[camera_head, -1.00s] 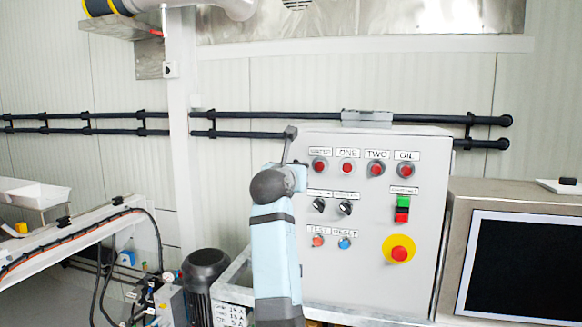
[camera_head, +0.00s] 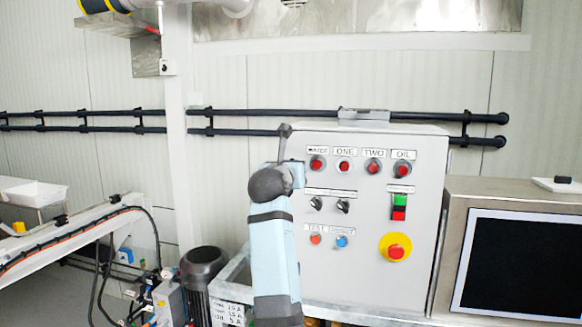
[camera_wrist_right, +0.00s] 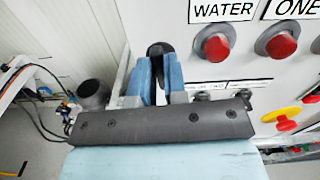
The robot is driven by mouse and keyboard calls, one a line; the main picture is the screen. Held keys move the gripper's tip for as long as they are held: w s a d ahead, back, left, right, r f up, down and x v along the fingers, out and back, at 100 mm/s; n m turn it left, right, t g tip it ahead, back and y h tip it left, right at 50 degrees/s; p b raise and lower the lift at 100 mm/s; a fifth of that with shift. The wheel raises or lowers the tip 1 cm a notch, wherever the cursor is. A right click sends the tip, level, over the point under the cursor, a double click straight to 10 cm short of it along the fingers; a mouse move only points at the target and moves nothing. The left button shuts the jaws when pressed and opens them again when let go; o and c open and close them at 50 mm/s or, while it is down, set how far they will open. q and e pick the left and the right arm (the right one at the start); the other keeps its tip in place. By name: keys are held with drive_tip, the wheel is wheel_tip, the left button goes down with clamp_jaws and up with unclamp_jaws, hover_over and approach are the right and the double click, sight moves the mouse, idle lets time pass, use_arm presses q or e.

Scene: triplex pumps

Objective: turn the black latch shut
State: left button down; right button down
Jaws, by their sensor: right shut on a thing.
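The black latch (camera_wrist_right: 159,48) is at the left edge of the grey control cabinet (camera_head: 370,270). In the right wrist view, its dark rounded end shows between the blue fingers of my right gripper (camera_wrist_right: 160,75), which is shut on it. In the head view, a dark upright piece (camera_head: 284,135), likely the latch, rises above my right wrist at the cabinet's left edge. My light blue right arm comes up from below there, and its dark wrist hides the fingers and the latch's lower part. My left gripper is not in view.
The cabinet front has red indicators (camera_head: 344,166), black knobs (camera_head: 343,206) and a red stop button on a yellow disc (camera_head: 396,252). A monitor (camera_head: 520,265) stands to the right. A dark motor (camera_head: 204,268) and a white conveyor frame (camera_head: 70,235) are to the left.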

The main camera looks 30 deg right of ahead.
use_arm(q)
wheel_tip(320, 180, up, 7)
drive_tip(key=p, duration=0.7)
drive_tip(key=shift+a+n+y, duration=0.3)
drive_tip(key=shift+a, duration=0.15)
use_arm(e)
drive_tip(key=shift+w+a+f+n, duration=0.1)
drive_tip(key=shift+f+n, duration=0.05)
drive_tip(key=shift+n, duration=4.05)
drive_tip(key=shift+w+a+f+n, duration=0.1)
drive_tip(key=shift+f+n, duration=0.05)
drive_tip(key=shift+n, duration=4.05)
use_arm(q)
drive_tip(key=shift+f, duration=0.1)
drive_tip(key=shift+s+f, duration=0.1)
use_arm(e)
drive_tip(key=c, duration=1.2)
unclamp_jaws()
drive_tip(key=shift+d, duration=0.1)
drive_tip(key=shift+o, duration=0.2)
